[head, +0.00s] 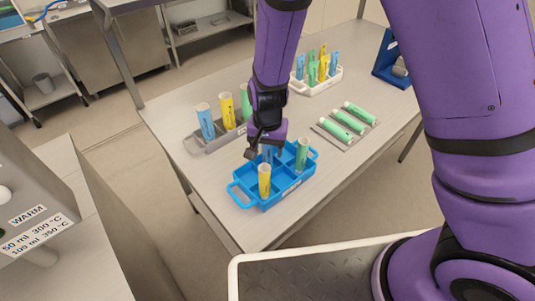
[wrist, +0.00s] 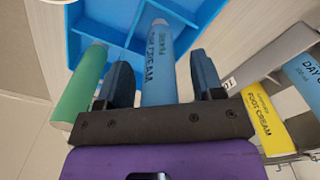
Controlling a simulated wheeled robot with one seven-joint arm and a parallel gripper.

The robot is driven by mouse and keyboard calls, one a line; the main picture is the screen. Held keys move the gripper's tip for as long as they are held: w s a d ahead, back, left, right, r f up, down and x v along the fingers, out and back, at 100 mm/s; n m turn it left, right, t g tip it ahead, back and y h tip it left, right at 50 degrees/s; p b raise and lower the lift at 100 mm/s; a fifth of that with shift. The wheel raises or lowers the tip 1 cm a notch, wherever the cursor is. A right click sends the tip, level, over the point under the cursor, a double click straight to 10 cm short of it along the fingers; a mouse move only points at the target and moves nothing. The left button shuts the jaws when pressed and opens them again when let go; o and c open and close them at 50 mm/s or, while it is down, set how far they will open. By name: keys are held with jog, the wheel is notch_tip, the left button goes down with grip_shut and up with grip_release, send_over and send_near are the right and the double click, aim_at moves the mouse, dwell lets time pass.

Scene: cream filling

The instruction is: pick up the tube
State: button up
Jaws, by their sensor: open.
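My gripper (head: 266,150) is open and points down over the blue tray (head: 240,196). In the wrist view its two fingers (wrist: 161,62) stand on either side of a blue tube (wrist: 160,75), with a gap visible on each side. In the head view this blue tube (head: 268,153) stands in the tray, mostly hidden by the gripper. A yellow tube (head: 264,181) stands at the tray's front, and a green tube (head: 302,155) at its right; a green tube also shows left in the wrist view (wrist: 80,88).
A grey rack (head: 211,142) with blue, yellow and green tubes stands close behind the gripper. A white rack (head: 318,85) holds several tubes. Green tubes (head: 348,122) lie on a grey tray at right. A blue holder (head: 388,60) stands at the far right. The table's front corner is clear.

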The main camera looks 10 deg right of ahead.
jog(key=c, duration=1)
jog(key=shift+r, duration=0.15)
